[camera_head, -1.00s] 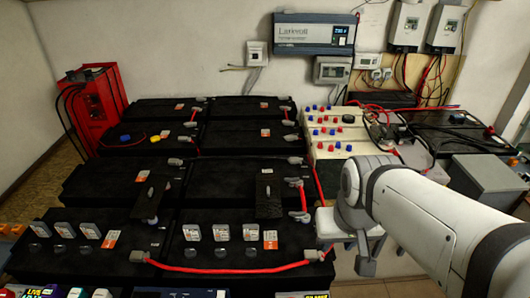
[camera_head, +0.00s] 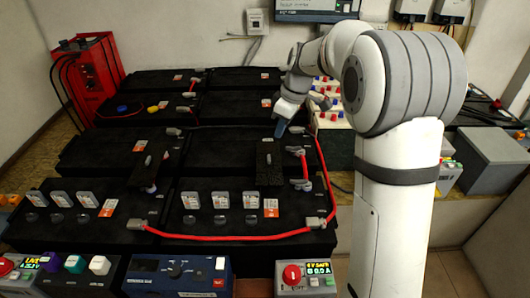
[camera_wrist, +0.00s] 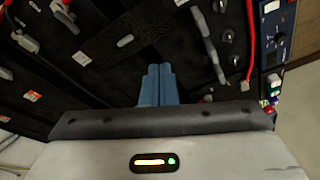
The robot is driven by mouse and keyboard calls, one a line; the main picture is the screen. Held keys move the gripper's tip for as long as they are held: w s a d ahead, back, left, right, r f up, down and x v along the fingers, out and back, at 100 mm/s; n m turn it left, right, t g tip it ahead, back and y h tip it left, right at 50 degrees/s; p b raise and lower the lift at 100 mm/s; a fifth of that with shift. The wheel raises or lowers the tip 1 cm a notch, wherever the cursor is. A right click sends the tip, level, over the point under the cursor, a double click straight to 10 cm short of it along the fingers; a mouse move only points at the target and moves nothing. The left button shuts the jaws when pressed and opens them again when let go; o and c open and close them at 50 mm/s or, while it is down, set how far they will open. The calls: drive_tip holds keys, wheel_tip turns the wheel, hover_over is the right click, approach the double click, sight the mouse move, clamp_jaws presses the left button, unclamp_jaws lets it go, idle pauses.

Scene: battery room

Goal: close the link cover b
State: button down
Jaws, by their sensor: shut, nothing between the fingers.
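Two black link covers with small grey handles stand over the batteries in the head view, one at centre (camera_head: 269,172) and one further left (camera_head: 143,178). I cannot read which one is b. My gripper (camera_head: 281,128) has its blue fingers pointing down just above and to the right of the centre cover, apparently apart from it. In the wrist view the blue fingers (camera_wrist: 157,85) are pressed together with nothing between them. A dark textured plate with a grey oblong handle (camera_wrist: 125,41), likely the centre cover, lies ahead and left of the fingertips.
A red cable (camera_head: 240,237) runs along the front and right side. Control boxes (camera_head: 175,275) line the near edge. A red cabinet (camera_head: 88,75) stands back left.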

sight(262, 161)
drive_tip(key=w+a+f+n+y+b, duration=0.1)
drive_tip(key=w+a+f+n, duration=0.4)
drive_tip(key=w+f, duration=0.35)
drive_tip(key=shift+g, duration=0.4)
drive_tip(key=f, duration=0.9)
drive_tip(key=shift+w+a+f, duration=0.1)
drive_tip(key=shift+w+a, duration=0.1)
drive_tip(key=shift+w, duration=0.15)
drive_tip(key=shift+d, duration=0.65)
drive_tip(key=d+b, duration=0.3)
drive_tip(key=d, duration=0.8)
drive_tip(key=shift+d, duration=0.25)
